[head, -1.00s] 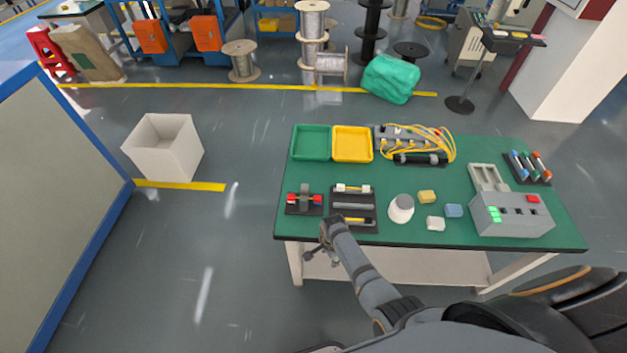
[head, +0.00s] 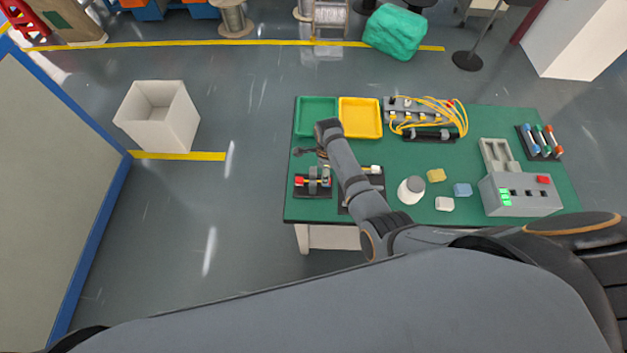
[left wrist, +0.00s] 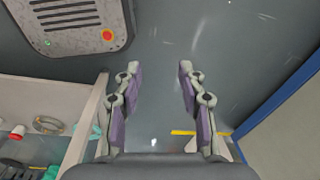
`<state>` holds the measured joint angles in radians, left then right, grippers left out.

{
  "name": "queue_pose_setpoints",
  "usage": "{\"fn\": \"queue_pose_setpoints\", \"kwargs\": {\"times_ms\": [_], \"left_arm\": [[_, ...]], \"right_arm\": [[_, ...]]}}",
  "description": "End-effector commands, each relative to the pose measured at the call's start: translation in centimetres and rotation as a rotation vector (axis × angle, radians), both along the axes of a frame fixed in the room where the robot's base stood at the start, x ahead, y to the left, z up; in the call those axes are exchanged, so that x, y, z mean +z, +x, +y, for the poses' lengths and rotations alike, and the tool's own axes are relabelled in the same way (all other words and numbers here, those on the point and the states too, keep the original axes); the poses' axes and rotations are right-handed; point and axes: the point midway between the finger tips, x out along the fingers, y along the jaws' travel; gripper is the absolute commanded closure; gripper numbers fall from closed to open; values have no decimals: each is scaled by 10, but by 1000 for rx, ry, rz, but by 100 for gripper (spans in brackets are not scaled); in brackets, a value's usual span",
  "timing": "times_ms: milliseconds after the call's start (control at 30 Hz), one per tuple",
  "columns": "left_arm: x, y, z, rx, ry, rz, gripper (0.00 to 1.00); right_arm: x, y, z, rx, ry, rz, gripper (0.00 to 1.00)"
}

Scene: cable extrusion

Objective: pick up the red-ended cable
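The red-ended cable (head: 299,182) lies on a black holder at the near left of the green table in the head view. A dark upright part stands across its middle, and its right end is partly hard to make out. My right gripper (head: 311,159) is above and just behind this holder, pointing left and down, with its fingers apart and nothing visible between them. My left gripper (left wrist: 159,74) is open and empty in the left wrist view, over the floor, and is outside the head view.
My right arm partly covers a second holder with a white-ended piece (head: 375,169). A green tray (head: 308,112), a yellow tray (head: 361,118) and a board with yellow cables (head: 425,114) are behind. A white cup (head: 411,190), small blocks and a grey machine (head: 520,200) stand right.

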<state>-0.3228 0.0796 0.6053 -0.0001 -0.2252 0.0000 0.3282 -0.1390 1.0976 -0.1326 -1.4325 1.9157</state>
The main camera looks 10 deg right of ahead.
Motion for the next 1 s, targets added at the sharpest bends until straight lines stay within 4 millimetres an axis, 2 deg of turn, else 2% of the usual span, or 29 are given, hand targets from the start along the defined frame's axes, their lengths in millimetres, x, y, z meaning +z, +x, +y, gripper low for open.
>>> {"fn": "queue_pose_setpoints", "kwargs": {"times_ms": [33, 133, 300, 400, 533, 700, 833, 967, 1000], "left_arm": [[-16, -5, 0, 1, 0, 7, 60], [-19, -3, 0, 0, 0, 3, 60], [-16, 39, 0, -2, -1, -60, 60], [-24, 54, 0, -3, 0, -82, 60], [-49, 47, 0, -2, -1, -70, 60], [-80, 18, 0, -1, 0, -26, 60], [-81, 12, 0, 0, 1, -17, 60], [-78, 21, 0, -1, 0, -30, 60], [-78, 25, 0, -2, 0, -36, 60]], "right_arm": [[-16, 1, 0, 0, 0, -1, 53], [-20, 1, 0, 1, 0, -2, 53], [-20, 1, -1, 1, 0, -1, 53], [-28, 1, -2, 1, 0, -1, 53], [-48, 3, -6, 1, -1, -1, 53], [-71, 4, -8, 2, 0, -2, 53], [-71, 4, -8, 2, 0, -2, 53], [-69, 4, -8, 2, 1, -1, 53], [-69, 4, -8, 2, 1, -1, 56]]}}
